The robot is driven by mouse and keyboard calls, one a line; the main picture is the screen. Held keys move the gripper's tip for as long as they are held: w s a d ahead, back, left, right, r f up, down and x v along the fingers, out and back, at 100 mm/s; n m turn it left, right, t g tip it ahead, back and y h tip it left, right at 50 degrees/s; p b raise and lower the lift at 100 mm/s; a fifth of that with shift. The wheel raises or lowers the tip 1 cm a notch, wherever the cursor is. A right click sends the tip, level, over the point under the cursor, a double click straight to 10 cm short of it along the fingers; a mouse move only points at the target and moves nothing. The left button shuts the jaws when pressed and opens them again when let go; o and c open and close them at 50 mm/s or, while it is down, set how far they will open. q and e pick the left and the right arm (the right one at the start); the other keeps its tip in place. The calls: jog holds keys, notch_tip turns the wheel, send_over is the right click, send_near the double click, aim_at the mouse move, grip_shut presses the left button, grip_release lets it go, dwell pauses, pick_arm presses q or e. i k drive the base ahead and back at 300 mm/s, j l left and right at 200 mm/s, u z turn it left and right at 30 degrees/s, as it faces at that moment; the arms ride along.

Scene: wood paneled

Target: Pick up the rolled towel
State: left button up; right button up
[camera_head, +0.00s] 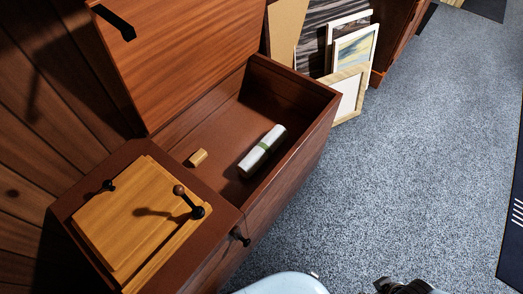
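A dark part at the bottom edge, right of centre, may belong to my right arm, but no fingertips show. My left gripper is out of view.
A small tan block (198,157) lies left of the towel in the chest. The raised lid (185,50) stands behind. A wooden box with a crank (137,222) sits at the near left. Picture frames (352,75) lean beyond the chest. Blue-grey carpet (400,170) is clear at right.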

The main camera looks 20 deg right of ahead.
aim_at(250, 165)
jog(key=l+u, duration=0.3)
jog(key=l, duration=0.6)
jog(key=l+u, duration=0.35)
jog(key=l, duration=0.5)
jog(key=k, duration=0.05)
